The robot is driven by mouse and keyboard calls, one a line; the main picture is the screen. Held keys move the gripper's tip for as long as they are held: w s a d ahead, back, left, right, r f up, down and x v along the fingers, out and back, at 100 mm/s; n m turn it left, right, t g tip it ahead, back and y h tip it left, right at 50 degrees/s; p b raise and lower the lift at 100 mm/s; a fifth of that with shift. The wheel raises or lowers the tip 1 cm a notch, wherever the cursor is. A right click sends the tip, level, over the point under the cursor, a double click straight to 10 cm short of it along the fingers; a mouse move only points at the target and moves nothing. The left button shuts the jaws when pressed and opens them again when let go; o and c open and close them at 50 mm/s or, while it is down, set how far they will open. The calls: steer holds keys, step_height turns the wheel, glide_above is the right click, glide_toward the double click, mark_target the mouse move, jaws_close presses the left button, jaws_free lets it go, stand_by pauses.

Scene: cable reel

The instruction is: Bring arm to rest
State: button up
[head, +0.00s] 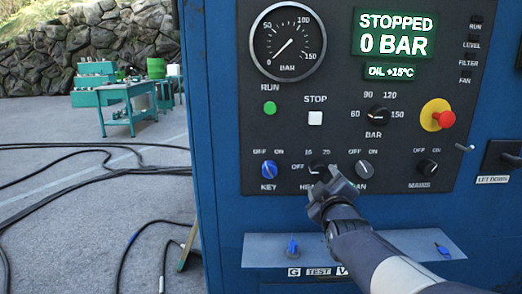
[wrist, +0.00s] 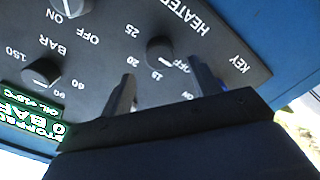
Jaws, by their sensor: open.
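My gripper (head: 327,192) is in front of the control panel (head: 260,110), just below and right of the heater knob (head: 318,167) in the head view. It partly covers the heater label. In the wrist view its two fingers (wrist: 163,82) stand apart with nothing between them. The dark heater knob also shows in the wrist view (wrist: 161,52), ahead of the gap between the fingertips. Whether a finger touches the knob or panel I cannot tell. My arm reaches in from the lower right of the head view.
The green display (head: 396,36) reads STOPPED, 0 BAR. Close by are the blue key knob (head: 269,170), fan knob (head: 364,169) and red stop button (head: 446,119). A ledge (head: 262,250) juts out below. Black cables (head: 75,180) lie on the open ground at left.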

mark_target(319, 172)
steer(key=w, duration=0.5)
steer(key=shift+w+r, duration=0.1)
steer(key=shift+w, duration=0.05)
steer(key=shift+s+r+m+p, duration=0.15)
steer(key=shift+s+m+p, duration=0.05)
steer(key=shift+m+p, duration=0.7)
steer(key=m+p, duration=1)
steer(key=p, duration=0.1)
steer(key=shift+s+f, duration=0.2)
steer(key=shift+s, duration=0.1)
steer(key=s+b, duration=0.1)
steer(key=s, duration=0.5)
steer(key=shift+s+d+f, duration=0.1)
